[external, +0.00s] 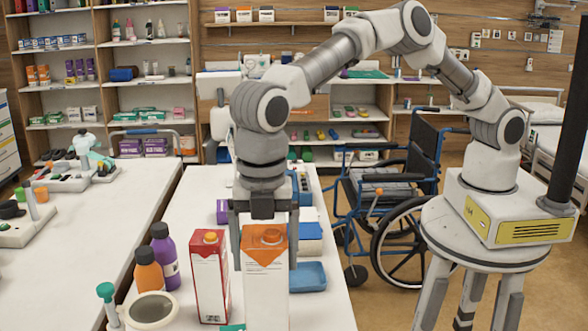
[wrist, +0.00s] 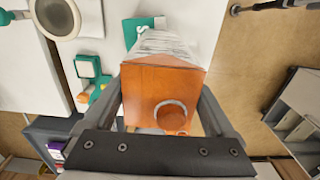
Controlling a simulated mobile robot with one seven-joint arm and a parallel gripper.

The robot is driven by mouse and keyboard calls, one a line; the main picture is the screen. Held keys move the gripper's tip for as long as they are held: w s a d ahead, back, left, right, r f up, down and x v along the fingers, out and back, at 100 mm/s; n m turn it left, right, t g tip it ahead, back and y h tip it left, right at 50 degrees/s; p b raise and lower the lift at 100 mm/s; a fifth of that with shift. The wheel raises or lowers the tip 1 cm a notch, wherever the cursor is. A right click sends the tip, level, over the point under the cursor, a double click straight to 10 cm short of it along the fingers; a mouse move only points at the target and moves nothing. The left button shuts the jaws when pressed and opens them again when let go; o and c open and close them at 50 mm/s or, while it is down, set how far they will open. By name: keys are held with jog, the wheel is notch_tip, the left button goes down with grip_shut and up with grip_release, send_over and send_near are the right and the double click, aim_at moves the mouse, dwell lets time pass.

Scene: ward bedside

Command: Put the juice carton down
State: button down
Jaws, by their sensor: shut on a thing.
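A juice carton with an orange top and pale sides (external: 265,285) stands upright between the fingers of my gripper (external: 265,250). My gripper is shut on its upper part, with one finger on each side. In the wrist view the carton's orange top and round cap (wrist: 165,92) fill the space between the fingers (wrist: 165,95). The carton's lower end runs to the bottom edge of the external view, so I cannot tell whether it touches the white table (external: 325,310).
A red and white carton (external: 209,285) stands close on the left. Purple (external: 164,258) and orange (external: 148,270) bottles stand further left. A blue tray (external: 309,277) lies just right of the held carton. A teal item (wrist: 138,30) shows beside it. A wheelchair (external: 395,190) is off the table.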

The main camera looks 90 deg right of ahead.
dwell(0.3)
grip_release()
jog(key=shift+f, duration=0.1)
